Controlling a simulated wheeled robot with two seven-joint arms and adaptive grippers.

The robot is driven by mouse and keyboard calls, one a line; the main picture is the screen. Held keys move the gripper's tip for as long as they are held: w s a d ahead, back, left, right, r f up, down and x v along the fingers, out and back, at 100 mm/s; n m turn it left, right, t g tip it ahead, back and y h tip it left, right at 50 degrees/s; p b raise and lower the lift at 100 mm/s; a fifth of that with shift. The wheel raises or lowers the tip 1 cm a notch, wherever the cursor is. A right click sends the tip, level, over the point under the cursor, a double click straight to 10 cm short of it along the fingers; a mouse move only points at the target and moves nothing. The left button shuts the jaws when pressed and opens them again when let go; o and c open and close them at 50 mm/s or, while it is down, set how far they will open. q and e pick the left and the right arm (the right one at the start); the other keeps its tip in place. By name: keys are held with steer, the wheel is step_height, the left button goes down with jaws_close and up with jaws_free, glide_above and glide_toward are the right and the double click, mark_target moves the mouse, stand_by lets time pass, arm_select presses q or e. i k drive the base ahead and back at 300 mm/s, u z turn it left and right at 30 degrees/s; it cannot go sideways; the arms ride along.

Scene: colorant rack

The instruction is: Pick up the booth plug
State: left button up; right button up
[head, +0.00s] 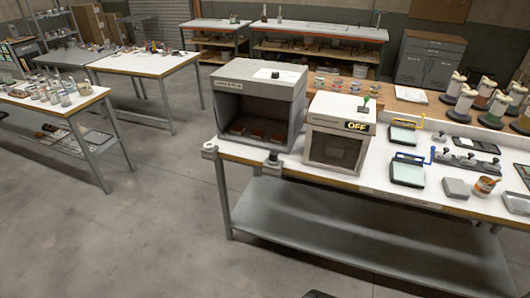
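Neither of my grippers is in view. A large grey booth (258,97) with an open, dark front stands at the left end of the white-topped bench (375,181). A smaller white booth (338,139) with a display reading OFF stands to its right. At the bench's front left edge are a small pale fitting (209,151) and a darker fitting (272,160). One of them may be the booth plug, but they are too small to tell. No cord can be made out.
Scale-like devices (407,173), a brown-stained can (485,187) and a grey box (456,188) stand on the bench's right part. Several colorant dispensers (461,103) are behind. A table with jars (55,95) is at left. The floor (130,225) in front is clear.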

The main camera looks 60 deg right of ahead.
mark_target(273, 156)
steer(key=z, duration=0.5)
steer(key=i, duration=0.85)
steer(key=z, duration=0.8)
